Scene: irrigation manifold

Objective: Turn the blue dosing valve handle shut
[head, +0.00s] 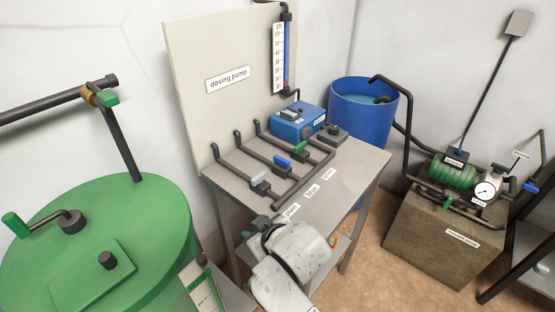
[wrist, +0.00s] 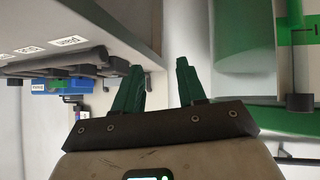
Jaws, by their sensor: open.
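The blue dosing valve handle (head: 283,161) sits on the middle of three dark pipes on the grey bench in the head view. It appears to lie roughly along its pipe. A white handle (head: 261,179) and a green handle (head: 299,147) sit on the pipes either side. In the wrist view my gripper (wrist: 160,78) is open, its two green fingers apart with nothing between them. My arm is low at the bench's front edge in the head view, away from the blue handle; the fingertips are not clear there. The handle is not clearly visible in the wrist view.
The bench (head: 352,172) carries a blue pump box (head: 297,121) behind the pipes, before an upright panel (head: 215,110). A green tank (head: 150,215) stands left; a blue barrel (head: 350,100) stands behind. A pump on a block (head: 425,235) is at right.

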